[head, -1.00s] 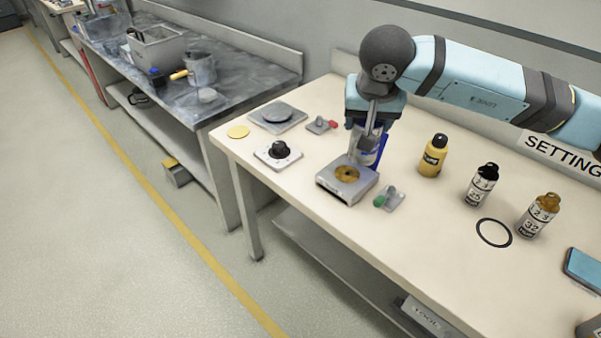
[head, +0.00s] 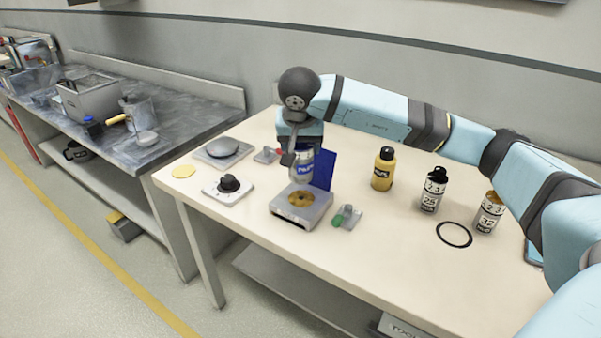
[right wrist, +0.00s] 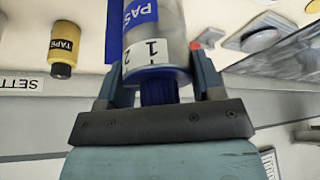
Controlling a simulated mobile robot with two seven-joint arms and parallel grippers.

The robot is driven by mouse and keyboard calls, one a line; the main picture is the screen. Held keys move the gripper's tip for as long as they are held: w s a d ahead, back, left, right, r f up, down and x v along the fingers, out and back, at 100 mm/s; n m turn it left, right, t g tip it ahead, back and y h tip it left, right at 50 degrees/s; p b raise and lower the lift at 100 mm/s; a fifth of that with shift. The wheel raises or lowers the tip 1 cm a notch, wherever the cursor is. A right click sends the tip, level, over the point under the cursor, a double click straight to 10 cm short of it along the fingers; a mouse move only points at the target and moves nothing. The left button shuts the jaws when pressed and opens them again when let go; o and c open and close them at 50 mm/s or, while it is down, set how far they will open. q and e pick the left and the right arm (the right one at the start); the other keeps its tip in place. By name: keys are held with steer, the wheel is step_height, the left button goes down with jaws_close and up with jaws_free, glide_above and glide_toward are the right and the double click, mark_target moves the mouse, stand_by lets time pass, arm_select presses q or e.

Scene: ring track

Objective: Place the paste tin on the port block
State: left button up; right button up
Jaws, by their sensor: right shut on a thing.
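The paste tin (head: 302,168), a silver cylinder with a blue label, is in my right gripper (head: 299,150). It appears nearly upright, just above or behind the rear of a grey block with a brass-coloured disc on top (head: 300,205). I cannot tell whether it touches. In the right wrist view, the gripper (right wrist: 157,82) has its fingers on both sides of the tin (right wrist: 160,48) at its blue cap; the label reads "PAS". No port marking is legible on the block. My left gripper is not in view.
A blue panel (head: 322,170) stands right of the tin. A green-knobbed fitting (head: 346,217), a black dial (head: 229,186) and a grey plate with a dome (head: 223,150) surround the block. A yellow bottle (head: 383,169) and two numbered bottles stand right. A black ring (head: 454,235) lies flat.

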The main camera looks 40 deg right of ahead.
mark_target(301, 169)
step_height(301, 169, down, 7)
steer(key=shift+r+b, duration=0.15)
steer(key=shift+b, duration=0.25)
steer(key=o, duration=1)
